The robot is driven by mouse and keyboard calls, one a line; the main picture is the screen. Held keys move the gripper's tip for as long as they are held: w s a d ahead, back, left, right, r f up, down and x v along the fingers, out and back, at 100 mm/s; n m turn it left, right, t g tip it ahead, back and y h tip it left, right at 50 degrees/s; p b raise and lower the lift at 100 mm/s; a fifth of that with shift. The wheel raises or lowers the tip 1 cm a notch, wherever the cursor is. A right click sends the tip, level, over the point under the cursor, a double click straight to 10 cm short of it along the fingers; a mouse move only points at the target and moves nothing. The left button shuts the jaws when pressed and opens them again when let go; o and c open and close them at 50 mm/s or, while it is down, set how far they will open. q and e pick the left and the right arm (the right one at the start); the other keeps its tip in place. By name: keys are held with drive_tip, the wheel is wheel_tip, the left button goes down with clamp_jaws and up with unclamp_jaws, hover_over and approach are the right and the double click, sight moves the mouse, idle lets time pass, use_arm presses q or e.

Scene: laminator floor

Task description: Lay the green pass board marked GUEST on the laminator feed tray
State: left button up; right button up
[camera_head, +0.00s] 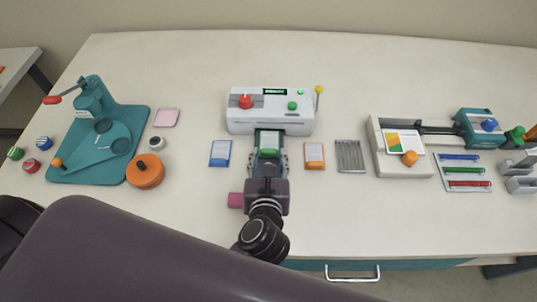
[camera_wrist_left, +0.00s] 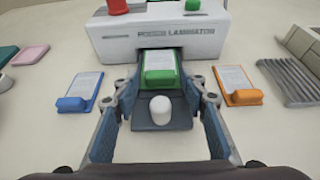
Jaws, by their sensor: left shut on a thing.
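The green pass board (camera_head: 269,141) lies flat over the dark feed tray (camera_wrist_left: 146,122) at the front of the white laminator (camera_head: 271,117). Its green block faces me, and in the left wrist view the board (camera_wrist_left: 160,77) has a pale card face. Its marking is too small to read. My left gripper (camera_head: 269,154) is low over the tray, with its fingers on either side of the board, shut on it. A white knob (camera_wrist_left: 161,109) stands on the tray in front of the board. My right gripper is not in view.
A blue board (camera_head: 220,153) lies left of the tray and an orange one (camera_head: 314,155) lies right. A ribbed grey rack (camera_head: 349,156) is farther right.

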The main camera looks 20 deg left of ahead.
use_arm(q)
drive_tip(key=shift+f, duration=0.3)
drive_tip(key=o, duration=1)
drive_tip(key=shift+r, duration=0.1)
drive_tip(key=shift+r, duration=0.25)
drive_tip(key=p+v, duration=0.5)
drive_tip(key=v, duration=0.7)
drive_tip(key=shift+r, duration=0.2)
